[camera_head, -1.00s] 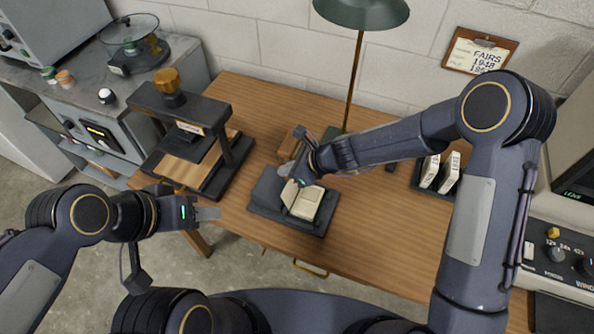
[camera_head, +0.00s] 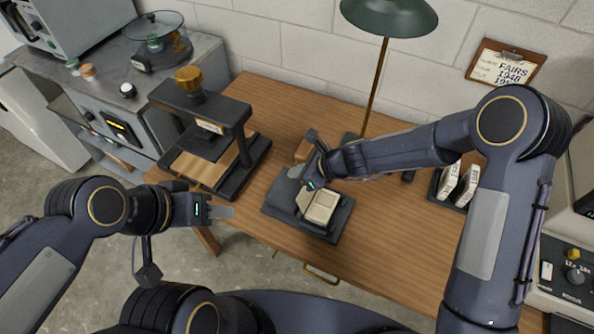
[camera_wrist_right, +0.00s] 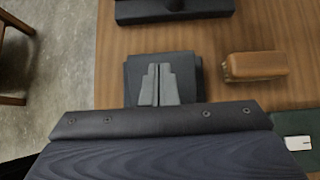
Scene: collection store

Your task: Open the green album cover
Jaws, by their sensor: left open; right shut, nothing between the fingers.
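The album (camera_head: 322,208) lies open in a dark cradle (camera_head: 329,236) near the table's front edge, its cream inner face up. A raised panel stands tilted along the album's left side, partly behind my right gripper; I cannot make out green on it. My right gripper (camera_head: 297,174) is shut and empty, over the cradle's left part. In the right wrist view its fingertips (camera_wrist_right: 159,70) are together in front of a dark grey block, and the album is hidden. My left gripper (camera_head: 222,212) is open and empty, off the table's front left edge.
A press with a brass knob (camera_head: 188,78) stands left of the cradle. A brown block (camera_head: 304,151) lies just behind the cradle, near the green lamp (camera_head: 390,16). A box of white cards (camera_head: 458,186) stands at right. Table between cradle and card box is clear.

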